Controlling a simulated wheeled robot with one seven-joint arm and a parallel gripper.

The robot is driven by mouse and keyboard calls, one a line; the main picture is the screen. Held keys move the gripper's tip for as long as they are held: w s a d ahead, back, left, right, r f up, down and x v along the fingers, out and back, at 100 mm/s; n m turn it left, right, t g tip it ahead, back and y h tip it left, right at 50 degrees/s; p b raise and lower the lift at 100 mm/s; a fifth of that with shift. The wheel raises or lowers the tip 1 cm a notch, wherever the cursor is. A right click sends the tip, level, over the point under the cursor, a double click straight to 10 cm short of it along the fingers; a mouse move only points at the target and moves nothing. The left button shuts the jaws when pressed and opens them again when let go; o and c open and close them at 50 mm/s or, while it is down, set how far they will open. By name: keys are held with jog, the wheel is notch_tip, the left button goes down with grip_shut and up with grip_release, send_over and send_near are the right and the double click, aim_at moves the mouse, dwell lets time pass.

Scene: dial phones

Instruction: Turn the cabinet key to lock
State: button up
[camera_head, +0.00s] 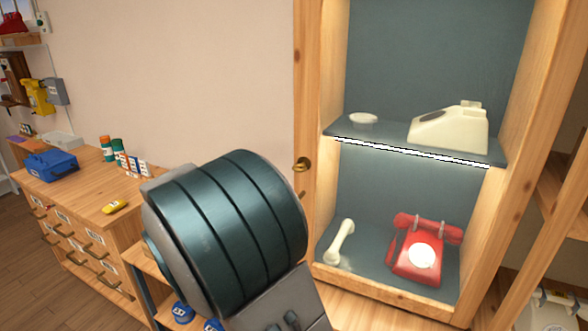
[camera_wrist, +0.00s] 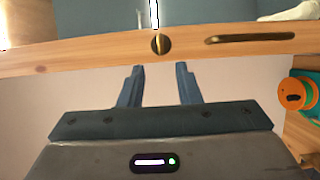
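The cabinet (camera_head: 308,90) has a pale wooden frame and a glass-like front with a blue-grey interior. A small brass piece, apparently the key (camera_head: 302,164), sits on its left upright. In the wrist view the key (camera_wrist: 160,44) is a round brass piece with a dark slit, on the wooden strip. My gripper (camera_wrist: 159,70) is open and empty. Its two fingertips point at the strip, one on either side of the key's line, and appear a little short of it. In the head view my arm hides my fingers.
A brass handle (camera_wrist: 250,38) lies along the same strip. Inside the cabinet are a red phone (camera_head: 418,250), a cream phone (camera_head: 450,128) and a cream handset (camera_head: 339,241). A drawer unit (camera_head: 85,240) with a blue box (camera_head: 52,165) stands left.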

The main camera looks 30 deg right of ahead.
aim_at(295, 168)
jog(key=p+x, duration=0.2)
jog(key=x, duration=0.8)
jog(key=shift+s, duration=0.1)
jog(key=shift+c, duration=0.3)
grip_shut()
